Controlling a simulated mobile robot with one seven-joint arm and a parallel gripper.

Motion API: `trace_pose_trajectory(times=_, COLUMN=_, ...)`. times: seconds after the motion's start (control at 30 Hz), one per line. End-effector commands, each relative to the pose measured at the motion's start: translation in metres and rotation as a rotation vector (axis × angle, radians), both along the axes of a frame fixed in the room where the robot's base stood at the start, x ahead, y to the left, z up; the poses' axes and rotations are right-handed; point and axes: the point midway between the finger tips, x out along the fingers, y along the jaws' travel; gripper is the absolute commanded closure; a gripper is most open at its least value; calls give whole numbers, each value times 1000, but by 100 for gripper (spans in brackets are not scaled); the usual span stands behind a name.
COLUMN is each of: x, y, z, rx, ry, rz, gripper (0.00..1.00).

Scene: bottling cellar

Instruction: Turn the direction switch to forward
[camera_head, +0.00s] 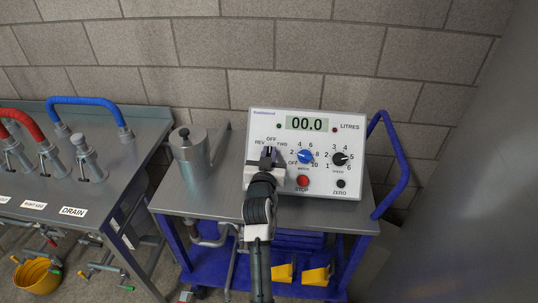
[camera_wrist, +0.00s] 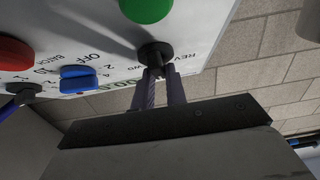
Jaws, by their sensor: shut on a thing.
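The white control box (camera_head: 320,185) stands on a blue-framed cart. Its direction switch carries the labels REV, OFF and FWD near its upper left. In the head view my gripper (camera_head: 268,154) covers most of this switch. In the wrist view the switch is a black round knob (camera_wrist: 155,52) on the panel, with REV and another label beside it. My gripper (camera_wrist: 162,82) is shut on the knob, its two dark fingers on either side. Which label the knob points to cannot be told.
A blue batch knob (camera_head: 305,156), a black speed knob (camera_head: 339,159), a red stop button (camera_head: 303,181) and a black zero button (camera_head: 341,184) sit right of the switch. A green button (camera_wrist: 146,8) is close to it. A metal jug (camera_head: 189,155) stands left of the box.

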Motion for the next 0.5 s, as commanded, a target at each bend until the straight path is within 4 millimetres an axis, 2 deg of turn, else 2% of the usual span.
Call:
trace_pose_trajectory(times=0.23, x=0, y=2, z=-6, rx=63, ry=-14, rz=-57, gripper=100)
trace_pose_trajectory(times=0.5, x=1, y=3, z=-8, rx=216, ry=-41, rz=-193, gripper=100)
